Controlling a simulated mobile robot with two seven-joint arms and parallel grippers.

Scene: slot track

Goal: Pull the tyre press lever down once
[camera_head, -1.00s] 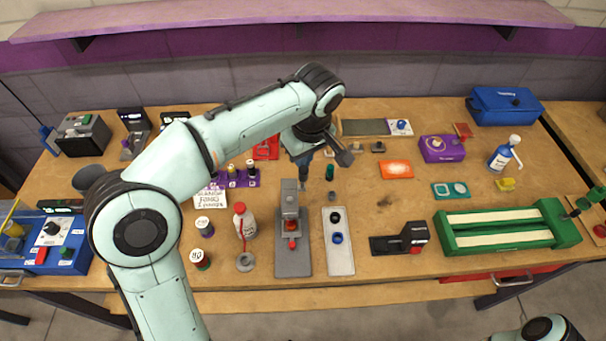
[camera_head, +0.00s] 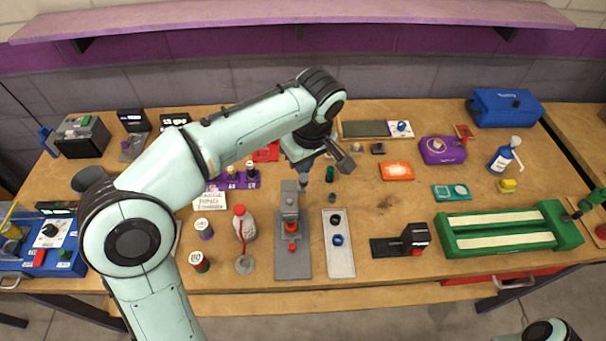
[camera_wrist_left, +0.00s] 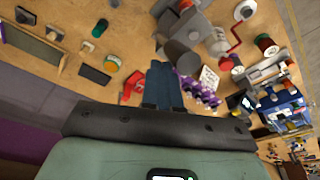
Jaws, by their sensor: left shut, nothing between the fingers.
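The grey tyre press (camera_head: 293,262) stands on the bench near the middle, with an upright grey column and a small red part at its front. It also shows in the left wrist view, partly overlapped by a dark grey cylinder (camera_wrist_left: 181,55) beyond my fingertips; I cannot tell whether this is the lever's end. My left gripper (camera_head: 304,180) is shut and empty, just above and behind the top of the press. In the left wrist view its blue-grey fingers (camera_wrist_left: 162,82) are together. Contact with the lever cannot be made out. My right gripper is out of view.
A white plate with blue and black rings (camera_head: 340,262) lies right of the press. A red-capped bottle (camera_head: 244,222) and a labelled jar (camera_head: 203,229) stand to its left. A black device (camera_head: 405,240) and a green fixture (camera_head: 505,228) are farther right.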

